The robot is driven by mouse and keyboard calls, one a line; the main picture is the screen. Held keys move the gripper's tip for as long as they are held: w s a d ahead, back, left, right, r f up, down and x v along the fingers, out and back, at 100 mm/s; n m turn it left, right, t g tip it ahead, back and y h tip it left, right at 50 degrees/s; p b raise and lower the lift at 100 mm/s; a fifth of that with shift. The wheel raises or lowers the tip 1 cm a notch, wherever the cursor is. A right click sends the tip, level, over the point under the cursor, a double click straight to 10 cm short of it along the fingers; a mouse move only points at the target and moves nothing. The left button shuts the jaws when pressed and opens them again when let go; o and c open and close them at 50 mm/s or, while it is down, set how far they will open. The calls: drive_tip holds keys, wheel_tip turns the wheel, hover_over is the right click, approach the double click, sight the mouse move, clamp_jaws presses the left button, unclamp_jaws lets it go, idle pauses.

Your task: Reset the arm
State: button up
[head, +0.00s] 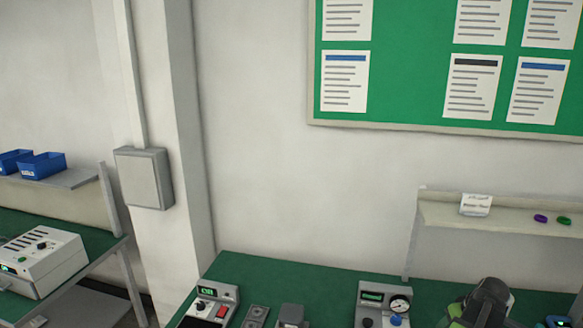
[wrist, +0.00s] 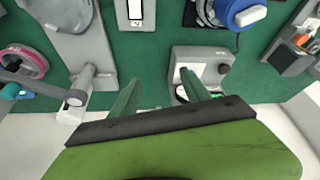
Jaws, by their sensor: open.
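My gripper (wrist: 160,88) shows in the wrist view, with a green body, a dark cross bar and two green fingers set apart. It is open, and nothing is between the fingers. It hangs over the green bench top (wrist: 145,58), close in the picture to a grey instrument box (wrist: 213,54) that the right finger partly covers. In the head view, a green and black part of my arm shows at the lower right, over the bench; the fingers cannot be made out there.
In the wrist view, a grey stand (wrist: 85,60), a pink ring (wrist: 28,62) and a blue round part (wrist: 240,12) surround the gripper. In the head view, a gauge box (head: 384,300), a red-switch box (head: 213,303) and a wall shelf (head: 440,212) are near the arm.

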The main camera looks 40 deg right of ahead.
drive_tip(key=w+a+f+n+y+b, duration=0.15)
drive_tip(key=w+a, duration=0.35)
drive_tip(key=w, duration=0.5)
drive_tip(key=w+a+f+n+b, duration=0.1)
drive_tip(key=w+a+n, duration=0.3)
drive_tip(key=w, duration=0.7)
drive_tip(key=w+a+f+n+y+b, duration=0.1)
drive_tip(key=w+a+f+n+y, duration=0.15)
drive_tip(key=w+a, duration=1.25)
drive_tip(key=w+a+f+n+g+b, duration=0.1)
drive_tip(key=w+a+n, duration=0.15)
drive_tip(key=a, duration=1.15)
drive_tip(key=w+a+f+n+b, duration=0.1)
drive_tip(key=w+a+b, duration=0.15)
drive_tip(key=a, duration=1.15)
drive_tip(key=s+a+f+m+g, duration=0.1)
drive_tip(key=s+a+m, duration=0.1)
drive_tip(key=a, duration=0.4)
drive_tip(key=s+a+f+m+g+h, duration=0.1)
drive_tip(key=s+a+m, duration=0.1)
drive_tip(key=s+a, duration=0.2)
drive_tip(key=shift+a+g, duration=0.4)
drive_tip(key=shift+a, duration=0.85)
